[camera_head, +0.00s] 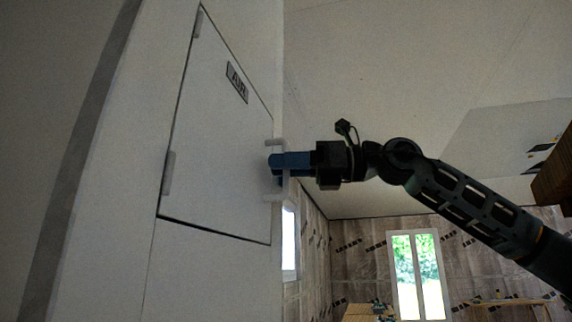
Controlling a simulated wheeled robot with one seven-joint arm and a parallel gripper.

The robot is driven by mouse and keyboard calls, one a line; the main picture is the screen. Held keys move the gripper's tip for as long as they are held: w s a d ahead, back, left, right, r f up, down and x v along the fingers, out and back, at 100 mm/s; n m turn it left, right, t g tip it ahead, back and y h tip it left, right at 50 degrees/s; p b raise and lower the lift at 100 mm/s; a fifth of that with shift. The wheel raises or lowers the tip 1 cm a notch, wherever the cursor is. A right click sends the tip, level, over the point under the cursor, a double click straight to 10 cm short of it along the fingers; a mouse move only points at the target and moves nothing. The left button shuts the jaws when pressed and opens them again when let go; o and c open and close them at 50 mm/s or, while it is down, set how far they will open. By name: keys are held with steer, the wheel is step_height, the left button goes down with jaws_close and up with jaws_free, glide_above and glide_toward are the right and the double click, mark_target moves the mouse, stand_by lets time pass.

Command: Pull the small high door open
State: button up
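The small high door (215,145) is a white panel at the left, marked with a small "AIR" label (237,82). It lies flush in the white wall, with a dark gap line along its edges. Hinges show on its left edge. A white bracket-shaped handle (277,197) stands out from its right edge. My gripper (275,165) has blue fingers and reaches from the right to this handle. The fingers are at the middle of the handle, between its upper and lower ends. The view does not show whether they are closed around the bar.
The white wall (190,275) continues below the door and ends at a corner just right of it. Further back are a window (418,275), low wooden tables (510,302) and a wooden cabinet (555,175) at the right. The space right of the door is open.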

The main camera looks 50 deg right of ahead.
jaws_close()
stand_by(0.3)
